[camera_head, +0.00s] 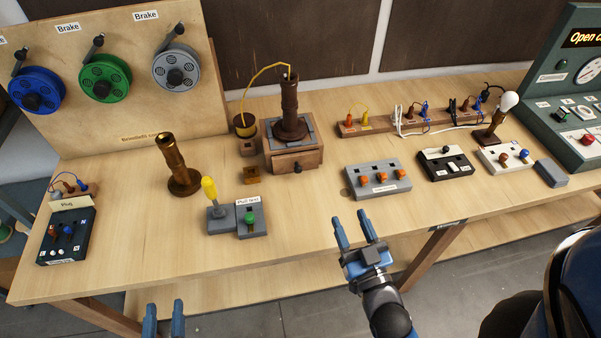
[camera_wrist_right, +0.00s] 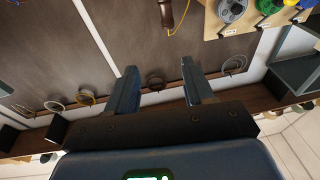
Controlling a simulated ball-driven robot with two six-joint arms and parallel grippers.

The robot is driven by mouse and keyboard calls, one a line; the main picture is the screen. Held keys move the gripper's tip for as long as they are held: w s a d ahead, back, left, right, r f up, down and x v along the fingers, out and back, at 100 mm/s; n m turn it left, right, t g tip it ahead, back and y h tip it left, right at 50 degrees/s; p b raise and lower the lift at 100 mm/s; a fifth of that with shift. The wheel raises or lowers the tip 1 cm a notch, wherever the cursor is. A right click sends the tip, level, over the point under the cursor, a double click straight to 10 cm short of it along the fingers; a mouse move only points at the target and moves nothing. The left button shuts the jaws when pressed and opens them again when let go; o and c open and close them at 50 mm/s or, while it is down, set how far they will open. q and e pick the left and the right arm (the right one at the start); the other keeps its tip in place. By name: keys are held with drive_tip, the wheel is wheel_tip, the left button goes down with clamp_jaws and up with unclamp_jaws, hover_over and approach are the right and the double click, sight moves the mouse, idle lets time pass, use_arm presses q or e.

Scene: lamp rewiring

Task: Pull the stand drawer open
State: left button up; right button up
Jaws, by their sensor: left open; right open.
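The wooden stand (camera_head: 279,139) is on the bench, with a dark brown lamp column (camera_head: 289,108) upright on its top plate. Its drawer (camera_head: 292,163) is in the front face, with a small dark knob (camera_head: 298,167); it looks closed. My right gripper (camera_head: 351,215) is open and empty at the bench's front edge, to the right of the drawer and nearer. Its open fingers also show in the right wrist view (camera_wrist_right: 158,68), with nothing between them. My left gripper (camera_head: 164,304) is open at the bottom edge, mostly out of frame, well away from the stand.
A grey switch box (camera_head: 378,178) sits right of the stand. A yellow-handled lever box (camera_head: 214,216) and a brass column (camera_head: 178,165) stand left. A yellow wire (camera_head: 258,77) runs from the column top to a spool (camera_head: 244,124). Bench surface before the drawer is clear.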

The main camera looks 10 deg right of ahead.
drive_tip(key=w+a+g+y, duration=0.15)
drive_tip(key=w+a, duration=0.35)
drive_tip(key=w, duration=0.9)
drive_tip(key=m+g+h, duration=0.2)
drive_tip(key=m+g, duration=0.1)
drive_tip(key=g, duration=0.2)
approach(299, 171)
drive_tip(key=v, duration=0.2)
drive_tip(key=shift+s+t, duration=0.25)
drive_tip(key=shift+s, duration=0.1)
drive_tip(key=shift+w+f, duration=0.1)
drive_tip(key=shift+f, duration=0.05)
drive_tip(key=shift+p+x, duration=0.75)
drive_tip(key=shift+x, duration=4.45)
clamp_jaws()
